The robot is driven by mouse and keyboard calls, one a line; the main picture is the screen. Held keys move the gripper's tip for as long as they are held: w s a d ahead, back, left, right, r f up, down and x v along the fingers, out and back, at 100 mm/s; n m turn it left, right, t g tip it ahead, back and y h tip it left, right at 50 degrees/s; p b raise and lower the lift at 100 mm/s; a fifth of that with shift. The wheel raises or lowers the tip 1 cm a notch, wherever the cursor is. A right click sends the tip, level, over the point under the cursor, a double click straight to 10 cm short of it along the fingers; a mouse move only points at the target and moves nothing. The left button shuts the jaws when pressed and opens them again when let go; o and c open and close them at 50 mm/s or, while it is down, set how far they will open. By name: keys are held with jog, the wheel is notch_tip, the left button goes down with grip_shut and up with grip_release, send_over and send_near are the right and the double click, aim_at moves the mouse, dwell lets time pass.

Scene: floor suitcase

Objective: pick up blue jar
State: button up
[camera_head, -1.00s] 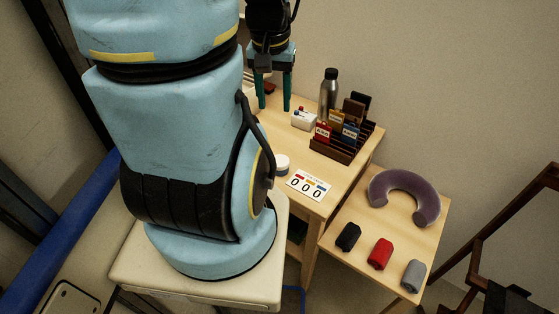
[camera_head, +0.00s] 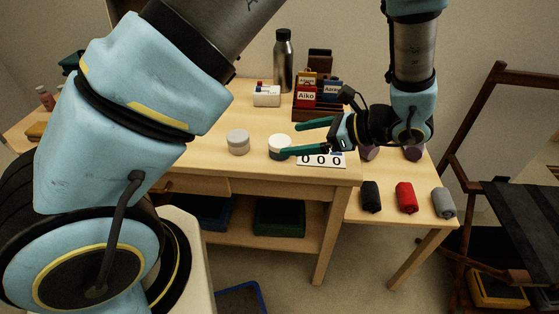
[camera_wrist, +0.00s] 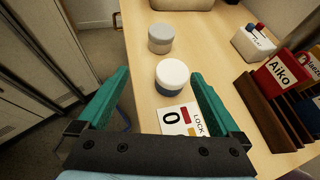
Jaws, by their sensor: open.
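The blue jar (camera_wrist: 170,88) has a white lid and a dark blue body and stands upright on the wooden table. In the head view the jar (camera_head: 280,142) is just left of the number card, partly behind my fingers. My gripper (camera_head: 309,137) is open and empty, pointing left, with its green fingers around or right beside the jar. In the wrist view my gripper (camera_wrist: 160,80) has the jar ahead, between its fingertips and nearer the right finger. I cannot tell whether a finger touches it.
A grey jar (camera_head: 238,142) stands left of the blue jar. The number card (camera_head: 322,160) lies below my gripper. Behind are a white box (camera_head: 267,97), a metal bottle (camera_head: 284,62) and a dark card rack (camera_head: 318,114). Rolled cloths, such as the red one (camera_head: 405,197), lie on the lower table.

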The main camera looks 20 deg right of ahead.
aim_at(279, 145)
jog(key=d, duration=0.1)
jog(key=s+f+m+t, duration=0.1)
jog(key=d+t, duration=0.1)
jog(key=shift+s+d+f+m+h, duration=0.25)
jog(key=shift+d+f+m+h, duration=0.05)
jog(key=shift+m, duration=0.1)
jog(key=x, duration=0.4)
jog(key=shift+w, duration=0.15)
jog(key=shift+d+f+p+x, duration=0.15)
jog(key=shift+p+x, duration=0.15)
jog(key=shift+x, duration=0.7)
jog(key=shift+d+f+p+x, duration=0.15)
jog(key=shift+p+x, duration=0.15)
jog(key=shift+x, duration=0.7)
jog(key=shift+a+f+p+x, duration=0.1)
jog(key=shift+p+x, duration=0.2)
jog(key=shift+x, duration=0.7)
jog(key=c, duration=1.3)
jog(key=shift+c, duration=0.5)
jog(key=shift+r, duration=0.15)
